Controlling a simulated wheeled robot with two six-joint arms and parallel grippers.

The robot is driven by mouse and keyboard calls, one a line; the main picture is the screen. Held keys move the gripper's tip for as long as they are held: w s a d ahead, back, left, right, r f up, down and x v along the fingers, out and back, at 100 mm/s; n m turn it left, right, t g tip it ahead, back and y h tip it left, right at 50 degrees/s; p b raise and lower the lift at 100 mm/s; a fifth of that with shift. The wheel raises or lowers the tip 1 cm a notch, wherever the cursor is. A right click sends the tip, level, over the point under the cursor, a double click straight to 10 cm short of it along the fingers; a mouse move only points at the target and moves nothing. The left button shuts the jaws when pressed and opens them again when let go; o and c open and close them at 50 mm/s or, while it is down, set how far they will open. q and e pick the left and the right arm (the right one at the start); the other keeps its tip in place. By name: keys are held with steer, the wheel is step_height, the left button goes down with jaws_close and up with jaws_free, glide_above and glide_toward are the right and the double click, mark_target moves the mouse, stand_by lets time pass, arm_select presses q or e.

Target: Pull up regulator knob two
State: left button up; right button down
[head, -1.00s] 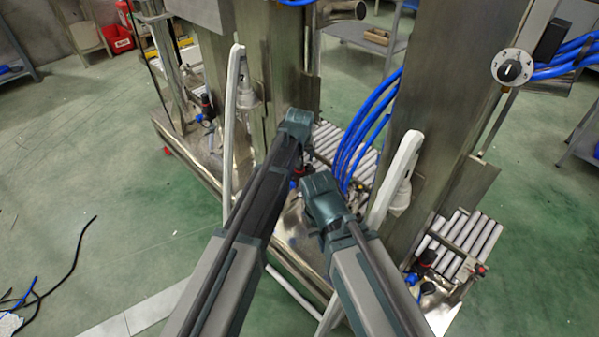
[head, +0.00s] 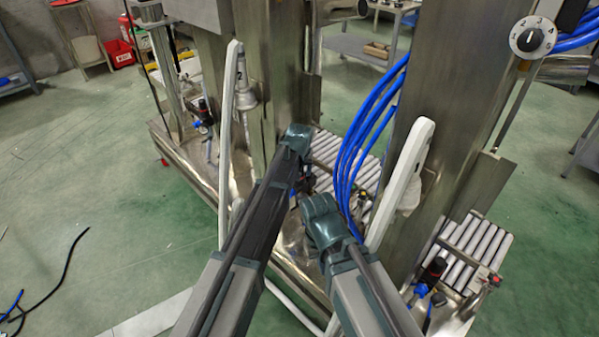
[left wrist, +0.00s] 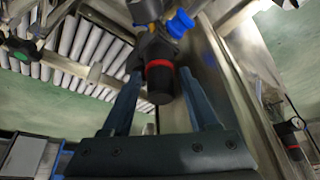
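In the left wrist view a black regulator knob (left wrist: 160,88) with a red ring hangs from a dark regulator body with a blue fitting. My left gripper (left wrist: 160,75) is open, with one finger on each side of this knob and small gaps between. In the head view a black regulator (head: 435,270) stands at the lower right and another (head: 206,112) at the far left. I cannot tell which one is number two. My left arm (head: 297,137) and right arm (head: 320,212) reach toward the machine's middle. Both grippers are hidden there.
Steel columns (head: 455,110) and white levers (head: 405,175) stand close to my arms. Blue hoses (head: 365,130) run down between the columns. A roller conveyor (head: 475,245) lies behind. A numbered dial (head: 532,37) is at the upper right. Green floor is open at the left.

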arm_select(q)
jaws_close()
stand_by(1.1)
